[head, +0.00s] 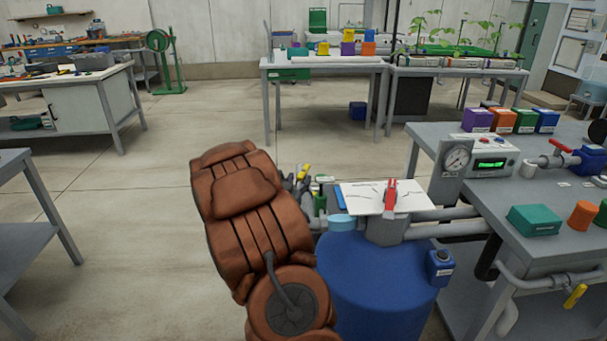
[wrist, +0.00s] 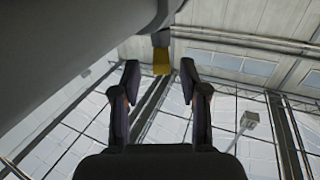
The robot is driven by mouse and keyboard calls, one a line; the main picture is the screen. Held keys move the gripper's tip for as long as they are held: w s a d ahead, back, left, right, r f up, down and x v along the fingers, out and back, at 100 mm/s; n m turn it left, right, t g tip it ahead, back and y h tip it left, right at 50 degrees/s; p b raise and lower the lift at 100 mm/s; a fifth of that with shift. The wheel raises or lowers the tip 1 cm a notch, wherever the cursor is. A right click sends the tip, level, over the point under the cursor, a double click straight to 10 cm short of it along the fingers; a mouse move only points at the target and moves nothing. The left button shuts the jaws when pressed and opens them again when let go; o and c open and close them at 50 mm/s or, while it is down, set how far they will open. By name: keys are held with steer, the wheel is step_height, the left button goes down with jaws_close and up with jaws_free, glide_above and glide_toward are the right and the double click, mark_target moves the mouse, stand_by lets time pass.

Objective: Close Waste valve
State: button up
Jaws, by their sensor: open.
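My gripper (wrist: 160,72) is open in the wrist view, pointing up towards the roof. A yellow piece (wrist: 161,62) on a dark stem shows between its fingertips, beneath a large grey pipe-like part (wrist: 75,50); I cannot tell whether the fingers are level with it. In the head view my arm is in front, and I cannot make out the gripper. Valve handles there are a red one (head: 390,196) on a white plate, a red one (head: 560,147) at the right, and a yellow one (head: 575,296) low on a pipe. No Waste label is legible.
A blue barrel (head: 370,285) stands below the white plate (head: 362,197). Grey pipes (head: 447,230) run right to the skid table (head: 430,133), which carries a gauge (head: 457,159) and coloured boxes. Open floor (head: 110,230) lies to the left, with workbenches farther back.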

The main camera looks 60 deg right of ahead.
mark_target(308, 165)
steer(key=shift+x, duration=3)
steer(key=shift+f, duration=0.1)
steer(key=shift+c, duration=0.3)
jaws_close()
